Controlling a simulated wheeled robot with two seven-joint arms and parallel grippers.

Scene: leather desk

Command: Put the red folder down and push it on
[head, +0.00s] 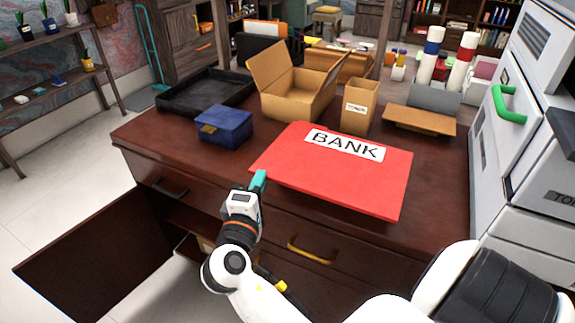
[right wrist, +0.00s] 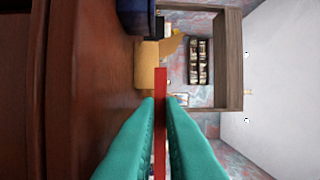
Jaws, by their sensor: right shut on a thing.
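The red folder (head: 330,175) is flat and carries a white "BANK" label (head: 345,145). It shows over the front middle of the brown desk (head: 180,155). My right gripper (head: 259,181) is at its near left corner, shut on its edge. In the right wrist view the folder (right wrist: 160,115) is a thin red strip between the teal fingers (right wrist: 160,125). There it looks parallel to the desk top and apart from it, so it is held a little above. My left gripper is not in view.
A blue box (head: 224,127) stands left of the folder. Behind are a black tray (head: 195,100), an open cardboard box (head: 290,100), a narrow carton (head: 358,115) and a brown flat piece (head: 420,121). A white cabinet (head: 505,130) with a green handle stands right.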

